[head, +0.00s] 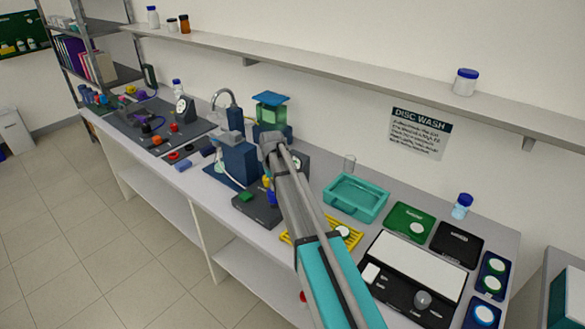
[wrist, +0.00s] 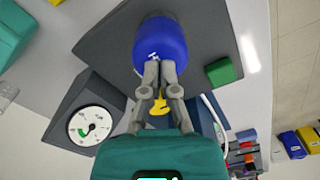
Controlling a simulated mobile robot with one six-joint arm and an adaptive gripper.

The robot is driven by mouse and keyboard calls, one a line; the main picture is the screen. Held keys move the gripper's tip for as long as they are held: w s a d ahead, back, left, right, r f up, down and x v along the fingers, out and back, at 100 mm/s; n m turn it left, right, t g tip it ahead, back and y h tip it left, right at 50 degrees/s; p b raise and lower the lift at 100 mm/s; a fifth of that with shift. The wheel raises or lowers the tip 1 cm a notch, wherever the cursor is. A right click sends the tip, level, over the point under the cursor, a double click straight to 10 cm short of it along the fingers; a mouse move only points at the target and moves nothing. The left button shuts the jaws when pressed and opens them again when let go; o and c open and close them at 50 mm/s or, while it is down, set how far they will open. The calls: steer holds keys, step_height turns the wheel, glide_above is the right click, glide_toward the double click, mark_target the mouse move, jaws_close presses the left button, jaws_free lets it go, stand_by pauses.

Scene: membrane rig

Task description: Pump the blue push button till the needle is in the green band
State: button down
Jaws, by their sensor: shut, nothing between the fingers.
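The blue push button (wrist: 160,42) stands on a dark grey base plate (wrist: 112,45) in the wrist view. My gripper (wrist: 160,66) is shut and empty, with its fingertips at the near edge of the button. I cannot tell whether they touch it. The gauge (wrist: 90,126) has a round white dial with a green band at one side. Its needle is too small to read surely against the band. In the head view my arm covers part of the rig, and the blue button (head: 271,198) shows only in part beside it.
A green block (wrist: 220,72) sits on the plate near the button, and a yellow part (wrist: 158,107) shows between my fingers. In the head view a teal tray (head: 355,198), a yellow rack (head: 347,232) and a black case (head: 400,294) lie right of the rig.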

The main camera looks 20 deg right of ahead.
steer(key=shift+f+b, duration=1.25)
steer(key=shift+f, duration=0.1)
step_height(320, 180, up, 5)
steer(key=p, duration=0.5)
steer(key=shift+r, duration=0.15)
stand_by(1.0)
steer(key=s+f+m+b, duration=0.1)
steer(key=s+f+b, duration=0.2)
steer(key=s, duration=2.6)
steer(key=shift+d+f, duration=0.1)
steer(key=shift+d, duration=0.05)
